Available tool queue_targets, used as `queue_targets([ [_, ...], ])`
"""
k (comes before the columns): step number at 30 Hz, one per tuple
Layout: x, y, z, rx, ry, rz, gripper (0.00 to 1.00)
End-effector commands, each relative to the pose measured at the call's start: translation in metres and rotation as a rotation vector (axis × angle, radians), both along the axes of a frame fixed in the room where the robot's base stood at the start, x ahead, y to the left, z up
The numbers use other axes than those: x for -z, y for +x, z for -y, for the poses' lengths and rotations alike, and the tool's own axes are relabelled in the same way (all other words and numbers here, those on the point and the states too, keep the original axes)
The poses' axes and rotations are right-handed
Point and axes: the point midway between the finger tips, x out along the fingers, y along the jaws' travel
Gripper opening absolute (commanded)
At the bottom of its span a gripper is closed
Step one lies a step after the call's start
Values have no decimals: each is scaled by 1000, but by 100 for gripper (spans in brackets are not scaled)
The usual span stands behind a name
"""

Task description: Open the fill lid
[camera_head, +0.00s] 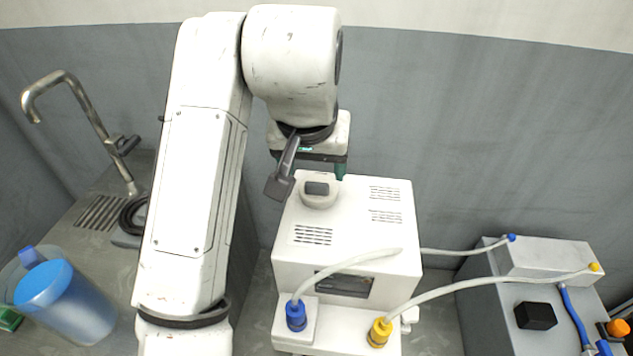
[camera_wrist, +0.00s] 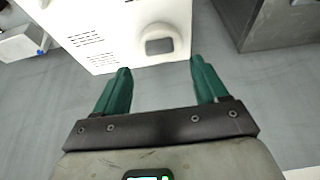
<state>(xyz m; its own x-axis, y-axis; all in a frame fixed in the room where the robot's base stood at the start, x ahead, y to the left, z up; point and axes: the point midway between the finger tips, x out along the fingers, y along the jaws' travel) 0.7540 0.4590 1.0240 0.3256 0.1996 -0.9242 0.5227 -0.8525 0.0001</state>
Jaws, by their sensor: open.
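The white machine (camera_head: 345,225) stands in the middle of the head view. A small raised round white lid with a grey rectangular inset (camera_head: 318,193) sits on its top near the back; I take it as the fill lid. It lies flat and looks shut. In the wrist view the lid (camera_wrist: 158,42) is just beyond the fingertips, between them. My gripper (camera_wrist: 160,72) is open and empty, with green fingers apart and no visible contact. In the head view my gripper (camera_head: 341,172) is by the machine's back edge, mostly hidden by my wrist.
Pale hoses run from the machine's blue (camera_head: 296,316) and yellow (camera_head: 379,333) connectors towards a grey unit (camera_head: 545,258) at right. A blue jug (camera_head: 65,303) stands at left near a sink tap (camera_head: 72,85). A grey wall is close behind the machine.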

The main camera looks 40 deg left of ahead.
Motion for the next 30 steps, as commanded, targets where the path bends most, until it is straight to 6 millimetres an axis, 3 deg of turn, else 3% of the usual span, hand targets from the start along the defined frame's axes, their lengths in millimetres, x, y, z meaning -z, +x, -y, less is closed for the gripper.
queue_targets([
  [6,38,12,-7,-1,-1,-2,72],
  [12,58,20,-12,0,0,0,72],
  [24,63,22,-13,0,1,1,72],
  [30,63,22,-13,0,1,1,53],
])
